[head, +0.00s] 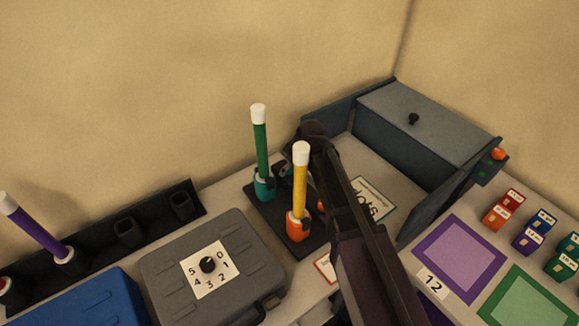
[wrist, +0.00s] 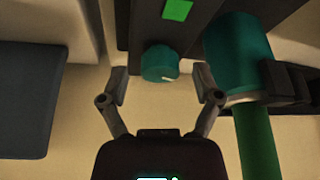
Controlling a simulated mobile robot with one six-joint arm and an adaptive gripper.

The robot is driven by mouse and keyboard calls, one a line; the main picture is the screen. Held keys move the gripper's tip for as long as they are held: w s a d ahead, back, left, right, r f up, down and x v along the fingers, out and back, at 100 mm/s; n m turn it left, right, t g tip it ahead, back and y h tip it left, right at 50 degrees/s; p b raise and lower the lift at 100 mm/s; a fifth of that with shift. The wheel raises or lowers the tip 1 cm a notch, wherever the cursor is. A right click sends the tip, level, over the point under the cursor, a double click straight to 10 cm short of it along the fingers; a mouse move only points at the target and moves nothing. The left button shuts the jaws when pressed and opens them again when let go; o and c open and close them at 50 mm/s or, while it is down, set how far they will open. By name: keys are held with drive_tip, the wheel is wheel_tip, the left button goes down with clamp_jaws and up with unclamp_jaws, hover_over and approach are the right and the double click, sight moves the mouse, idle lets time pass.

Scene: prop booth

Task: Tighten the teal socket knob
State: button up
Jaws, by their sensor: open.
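The teal socket (head: 264,188) stands on a dark base plate and holds an upright green rod (head: 260,150) with a white top. In the wrist view the teal socket (wrist: 238,48) and green rod (wrist: 257,140) are at the right. The teal knob (wrist: 160,64), round with a small white mark, sticks out from the dark base between my fingers. My gripper (wrist: 162,76) is open, one finger on either side of the knob; I cannot tell whether they touch it. The knob is not clear in the head view, where my arm is close by.
An orange socket (head: 299,228) with a yellow rod (head: 300,182) stands in front of the teal one, close to my arm. A grey case (head: 165,245) with a dial is to the left. A grey lidded box (head: 420,115) is behind right. A green square (wrist: 178,9) is above the knob.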

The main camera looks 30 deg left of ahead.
drive_tip(key=shift+p+v, duration=1)
drive_tip(key=shift+v, duration=0.05)
drive_tip(key=p+v, duration=1)
drive_tip(key=v, duration=0.1)
drive_tip(key=shift+s+r+p, duration=0.15)
drive_tip(key=shift+r+p, duration=0.2)
drive_tip(key=shift+d, duration=0.1)
drive_tip(key=s+d+m+h, duration=0.1)
drive_tip(key=d+m, duration=0.7)
drive_tip(key=d, duration=1.3)
drive_tip(key=s+d+f+m+h, duration=0.1)
drive_tip(key=d+m+h, duration=0.2)
drive_tip(key=d, duration=1.9)
drive_tip(key=m, duration=0.4)
drive_tip(key=shift+s+f+m+g+h, duration=0.2)
drive_tip(key=shift+m+g+h, duration=0.1)
drive_tip(key=shift+m+g, duration=0.1)
